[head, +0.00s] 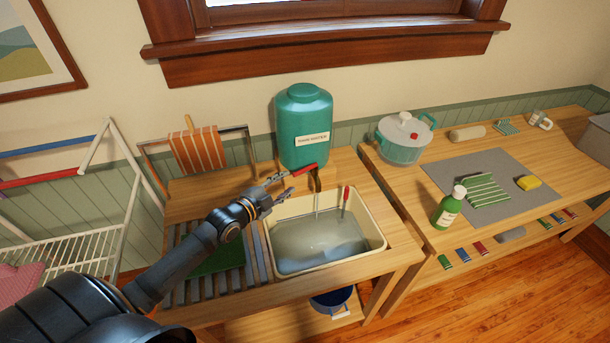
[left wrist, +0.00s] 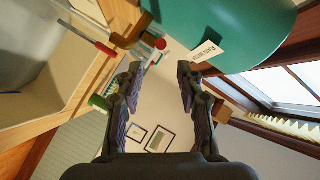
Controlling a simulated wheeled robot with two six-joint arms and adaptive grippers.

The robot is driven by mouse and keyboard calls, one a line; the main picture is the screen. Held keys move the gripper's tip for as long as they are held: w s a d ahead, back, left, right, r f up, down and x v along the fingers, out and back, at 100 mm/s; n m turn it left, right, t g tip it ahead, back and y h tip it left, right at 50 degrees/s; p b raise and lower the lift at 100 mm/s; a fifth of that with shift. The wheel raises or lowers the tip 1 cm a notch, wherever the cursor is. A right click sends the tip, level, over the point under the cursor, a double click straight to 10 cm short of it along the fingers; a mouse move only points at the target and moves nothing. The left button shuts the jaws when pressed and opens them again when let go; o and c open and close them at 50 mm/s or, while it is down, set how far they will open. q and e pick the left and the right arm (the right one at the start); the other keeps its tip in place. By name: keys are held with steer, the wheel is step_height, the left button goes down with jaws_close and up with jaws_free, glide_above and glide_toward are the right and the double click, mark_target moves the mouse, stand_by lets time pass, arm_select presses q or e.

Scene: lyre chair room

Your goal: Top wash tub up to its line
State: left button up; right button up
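The cream wash tub (head: 276,272) sits on the wooden stand with cloudy water (head: 318,243) in it. I cannot make out its fill line. The teal water tank (head: 303,112) stands behind it. Its brass tap (head: 317,180) is over the tub, with a red lever (head: 304,170) pointing left. A thin pale streak below the spout looks like running water. My left gripper (head: 280,183) is open and empty, just left of the lever. In the left wrist view its fingers (left wrist: 159,80) are spread, with the red lever tip (left wrist: 160,45) beyond them. My right gripper is not in view.
A red-handled rod (head: 346,194) stands at the tub's back right. A drying rack (head: 190,150) with an orange striped cloth is at left. The right counter holds a lidded pot (head: 402,145), green bottle (head: 448,208) and yellow sponge (head: 528,183). A blue bucket (head: 330,300) is below.

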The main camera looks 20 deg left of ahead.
mark_target(301, 172)
arm_select(q)
steer(key=b+x, duration=0.2)
steer(key=x, duration=0.7)
steer(key=shift+w+r, duration=0.1)
steer(key=shift+w+d, duration=0.15)
steer(key=shift+w, duration=0.45)
jaws_close()
